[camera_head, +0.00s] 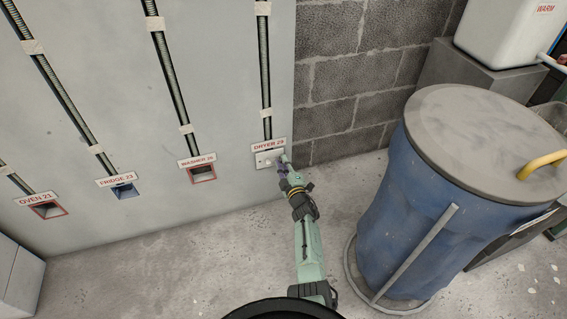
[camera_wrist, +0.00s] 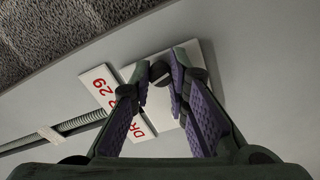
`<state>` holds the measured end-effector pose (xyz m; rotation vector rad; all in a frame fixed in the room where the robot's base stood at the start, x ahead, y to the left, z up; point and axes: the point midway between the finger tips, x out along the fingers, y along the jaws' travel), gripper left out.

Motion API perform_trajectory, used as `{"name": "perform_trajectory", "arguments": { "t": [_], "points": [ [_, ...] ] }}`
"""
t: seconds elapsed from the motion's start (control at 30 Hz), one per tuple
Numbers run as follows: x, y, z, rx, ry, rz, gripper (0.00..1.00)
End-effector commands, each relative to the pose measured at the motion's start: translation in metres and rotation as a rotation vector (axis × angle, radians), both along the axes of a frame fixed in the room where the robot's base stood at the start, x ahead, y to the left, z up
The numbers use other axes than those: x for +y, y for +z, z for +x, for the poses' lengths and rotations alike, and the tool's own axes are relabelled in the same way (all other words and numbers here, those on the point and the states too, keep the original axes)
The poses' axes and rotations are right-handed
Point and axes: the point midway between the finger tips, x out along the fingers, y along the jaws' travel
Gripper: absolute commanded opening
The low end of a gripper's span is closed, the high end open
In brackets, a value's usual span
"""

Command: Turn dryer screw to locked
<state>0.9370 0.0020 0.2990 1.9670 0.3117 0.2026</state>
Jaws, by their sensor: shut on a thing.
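The dryer screw (camera_wrist: 160,73) is a small dark round head on a white plate (camera_wrist: 197,52) in the wrist view. The same plate (camera_head: 263,159) sits low on the grey wall in the head view, under a label reading DRYER 29 (camera_head: 269,145). The label (camera_wrist: 103,88) is also partly visible in the wrist view. My gripper (camera_wrist: 161,80) has its purple-padded fingers on both sides of the screw and is shut on it. In the head view my gripper (camera_head: 283,163) is at the plate's right side. Whether the screw is locked cannot be told.
A large blue bin (camera_head: 400,220) with a grey lid stands close to my arm's right.

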Motion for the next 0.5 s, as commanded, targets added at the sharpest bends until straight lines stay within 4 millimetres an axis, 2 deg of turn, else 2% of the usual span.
{"name": "perform_trajectory", "arguments": {
  "t": [0.2, 0.5],
  "points": [
    [-0.0005, 0.0034, 0.0018, 0.041, 0.0, 0.137, 0.0],
    [-0.0004, 0.0033, 0.0019, 0.074, 0.0, 0.241, 0.0]
  ]
}}
